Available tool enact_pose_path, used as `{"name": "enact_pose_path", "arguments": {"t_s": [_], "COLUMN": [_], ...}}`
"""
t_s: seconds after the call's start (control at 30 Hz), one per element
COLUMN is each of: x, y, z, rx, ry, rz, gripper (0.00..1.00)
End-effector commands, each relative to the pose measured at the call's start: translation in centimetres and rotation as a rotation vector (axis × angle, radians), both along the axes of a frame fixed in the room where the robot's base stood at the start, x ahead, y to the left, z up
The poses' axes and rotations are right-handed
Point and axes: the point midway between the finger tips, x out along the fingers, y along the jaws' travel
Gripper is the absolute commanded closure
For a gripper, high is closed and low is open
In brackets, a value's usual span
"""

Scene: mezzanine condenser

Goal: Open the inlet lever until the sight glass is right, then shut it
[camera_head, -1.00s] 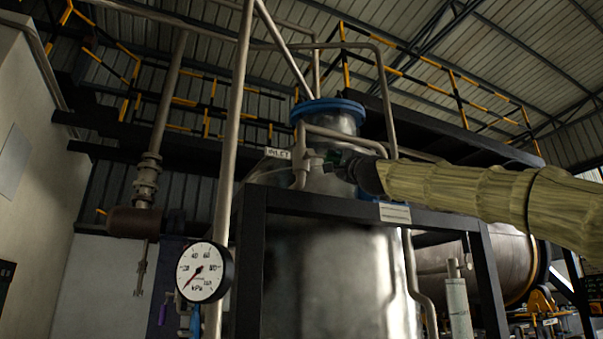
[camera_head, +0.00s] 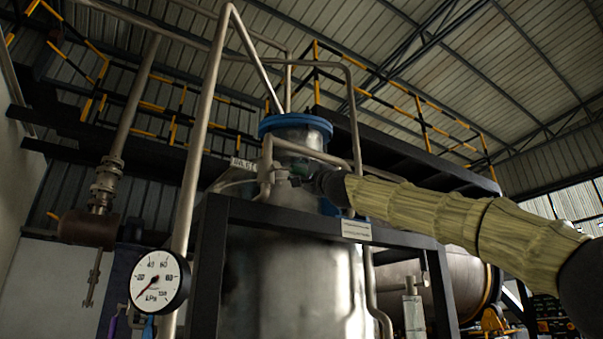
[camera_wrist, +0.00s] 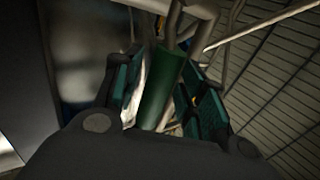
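The inlet lever is a green handle (camera_wrist: 165,88) in the wrist view, and it lies lengthwise between my gripper's two teal-padded fingers (camera_wrist: 166,95). Gaps show on both sides of the handle, so my gripper is open around it. In the head view my gripper (camera_head: 308,181) is at the valve and pipes beside the vessel's neck, next to the INLET label (camera_head: 243,164); the lever is mostly hidden there. I cannot make out a sight glass level in either view.
A round kPa gauge (camera_head: 159,281) stands front left, its needle at the low end. A dark frame (camera_head: 208,262) surrounds the steel vessel (camera_head: 290,285). A vertical pipe (camera_head: 196,150) rises left of it. A white cylinder (camera_head: 414,316) stands at the right.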

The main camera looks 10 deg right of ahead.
Motion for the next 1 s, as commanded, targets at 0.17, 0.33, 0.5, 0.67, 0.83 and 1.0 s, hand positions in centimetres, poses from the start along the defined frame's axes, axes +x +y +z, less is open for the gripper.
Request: {"name": "enact_pose_path", "arguments": {"t_s": [0.17,0.33,0.5,0.67,0.83,1.0], "x": [0.0,-0.1,-0.7,-2.0,-3.6,-5.3], "y": [0.0,-0.1,-0.5,-1.1,-1.7,-2.6], "z": [0.0,0.0,-0.5,-1.4,-2.6,-3.8], "rx": [0.001,0.002,0.002,0.002,0.002,0.003], "ry": [0.000,0.001,0.001,0.001,0.001,0.001], "rz": [0.001,0.001,0.000,0.001,0.001,0.001], "gripper": [0.55,0.55,0.55,0.55,0.55,0.55]}}
